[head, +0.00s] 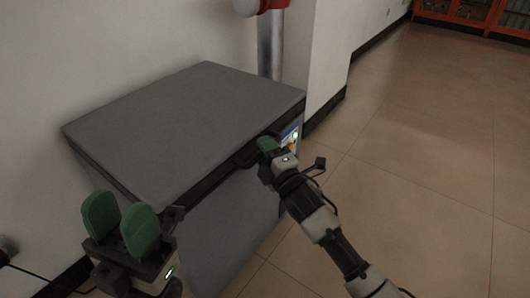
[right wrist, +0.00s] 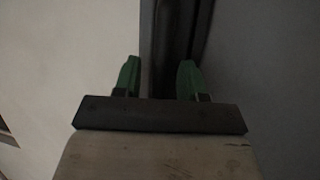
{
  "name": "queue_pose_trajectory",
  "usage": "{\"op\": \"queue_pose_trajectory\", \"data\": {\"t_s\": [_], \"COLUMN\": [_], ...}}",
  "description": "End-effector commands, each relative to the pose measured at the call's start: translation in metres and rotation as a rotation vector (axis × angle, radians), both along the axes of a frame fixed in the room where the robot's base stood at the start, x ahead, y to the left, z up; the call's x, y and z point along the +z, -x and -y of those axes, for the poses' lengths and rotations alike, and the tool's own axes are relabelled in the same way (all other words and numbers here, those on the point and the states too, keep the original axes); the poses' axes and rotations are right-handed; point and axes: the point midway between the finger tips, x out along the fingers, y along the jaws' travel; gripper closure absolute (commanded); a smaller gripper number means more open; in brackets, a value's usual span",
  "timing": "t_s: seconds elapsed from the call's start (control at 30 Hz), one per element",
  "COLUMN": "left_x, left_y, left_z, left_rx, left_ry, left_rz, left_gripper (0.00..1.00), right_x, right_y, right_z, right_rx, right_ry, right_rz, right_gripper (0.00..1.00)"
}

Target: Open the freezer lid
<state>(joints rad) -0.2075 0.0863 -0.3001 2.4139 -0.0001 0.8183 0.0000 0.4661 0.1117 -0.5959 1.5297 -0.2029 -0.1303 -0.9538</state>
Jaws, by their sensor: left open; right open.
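The freezer is a grey chest (head: 225,225) against the wall, and its flat grey lid (head: 190,120) lies shut on top. A dark handle (head: 247,154) sits on the lid's front edge. My right gripper (head: 265,148) is at that front edge, just right of the handle; its green fingers partly hide the edge. In the right wrist view its fingers (right wrist: 158,80) are open, with a dark strip running between and beyond them. Contact cannot be told. My left gripper (head: 121,222) is open and empty, in front of the freezer's left part.
A metal post (head: 270,48) with a red part on top stands behind the freezer's right back corner. White walls (head: 130,40) are behind and left. Tiled floor (head: 420,150) is free to the right. Orange shelving (head: 470,14) stands far back.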

Motion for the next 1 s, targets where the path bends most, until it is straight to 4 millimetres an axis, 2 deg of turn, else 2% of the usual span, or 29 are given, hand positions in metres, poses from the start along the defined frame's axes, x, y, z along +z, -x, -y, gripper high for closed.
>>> {"op": "queue_pose_trajectory", "data": {"t_s": [0.13, 0.4, 0.77, 1.0], "left_x": [0.0004, 0.0004, 0.0022, 0.0046], "left_y": [0.0, 0.0002, 0.0006, 0.004], "left_z": [0.0, 0.0001, -0.0001, -0.0011], "left_rx": [0.0, 0.0, -0.001, -0.001], "left_ry": [0.0, 0.0, 0.001, 0.008], "left_rz": [0.0, 0.001, 0.003, -0.013], "left_gripper": [0.57, 0.57, 0.57, 0.57], "right_x": [0.0001, -0.0002, 0.0011, 0.0097], "right_y": [0.0002, 0.0002, 0.0003, 0.0003], "right_z": [0.0001, 0.0004, 0.0005, 0.001], "right_rx": [0.0, 0.0, 0.0, 0.0], "right_ry": [0.0, 0.0, 0.002, 0.011], "right_rz": [0.0, 0.0, -0.001, -0.008], "right_gripper": [0.59, 1.0, 1.0, 1.0]}}
